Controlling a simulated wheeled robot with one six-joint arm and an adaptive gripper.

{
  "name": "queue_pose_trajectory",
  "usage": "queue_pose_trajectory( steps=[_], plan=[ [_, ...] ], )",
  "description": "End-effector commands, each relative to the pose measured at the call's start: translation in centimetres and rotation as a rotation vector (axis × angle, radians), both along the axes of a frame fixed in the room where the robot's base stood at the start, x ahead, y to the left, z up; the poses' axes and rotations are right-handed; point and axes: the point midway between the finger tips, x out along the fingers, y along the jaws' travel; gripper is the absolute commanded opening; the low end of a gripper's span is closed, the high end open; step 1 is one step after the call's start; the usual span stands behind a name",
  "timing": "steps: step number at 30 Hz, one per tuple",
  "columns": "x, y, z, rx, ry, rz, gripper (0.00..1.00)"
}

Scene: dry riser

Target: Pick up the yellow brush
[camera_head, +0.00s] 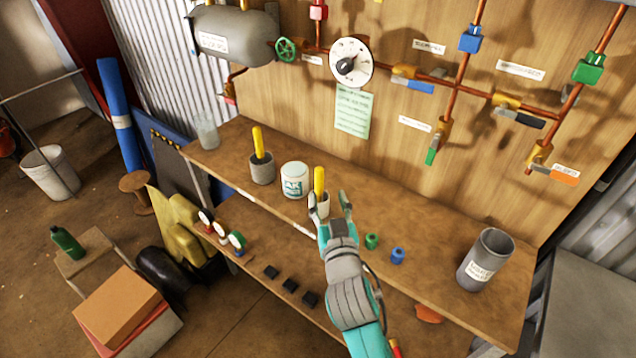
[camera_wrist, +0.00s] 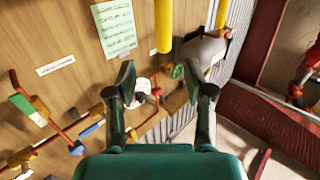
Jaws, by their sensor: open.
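Two yellow handles stand upright on the wooden bench. One yellow brush handle (camera_head: 319,180) rises from a small pale cup (camera_head: 323,208), just behind my gripper's left finger. The other yellow handle (camera_head: 258,142) stands in a grey cup (camera_head: 262,170) further left. Their bristles are hidden. My gripper (camera_head: 330,198) is open and empty, its fingers pointing toward the back board. In the wrist view, one yellow handle (camera_wrist: 163,25) shows beyond the gap between the open fingertips (camera_wrist: 160,82), apart from them. The second handle (camera_wrist: 221,14) is at upper right.
A white labelled tub (camera_head: 294,180) stands between the cups. A glass jar (camera_head: 206,130) is at the bench's left end, a grey labelled container (camera_head: 486,259) at the right. Green (camera_head: 372,241) and blue (camera_head: 397,256) fittings lie right of my gripper. Copper pipes and valves cover the board.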

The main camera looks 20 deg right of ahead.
Motion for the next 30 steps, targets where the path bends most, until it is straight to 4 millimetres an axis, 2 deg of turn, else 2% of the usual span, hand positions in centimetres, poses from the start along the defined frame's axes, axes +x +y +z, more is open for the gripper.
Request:
queue_pose_trajectory(
  steps=[6, 14, 24, 30],
  plan=[
    [3.2, -0.5, 0.1, 0.000, -0.002, 0.000, 0.53],
    [4.9, -0.7, 0.0, 0.000, -0.001, 0.000, 0.53],
    [9.2, -0.9, -0.1, 0.000, -0.002, 0.000, 0.53],
    [9.7, -1.0, -0.1, 0.000, -0.001, 0.001, 0.53]
  ],
)
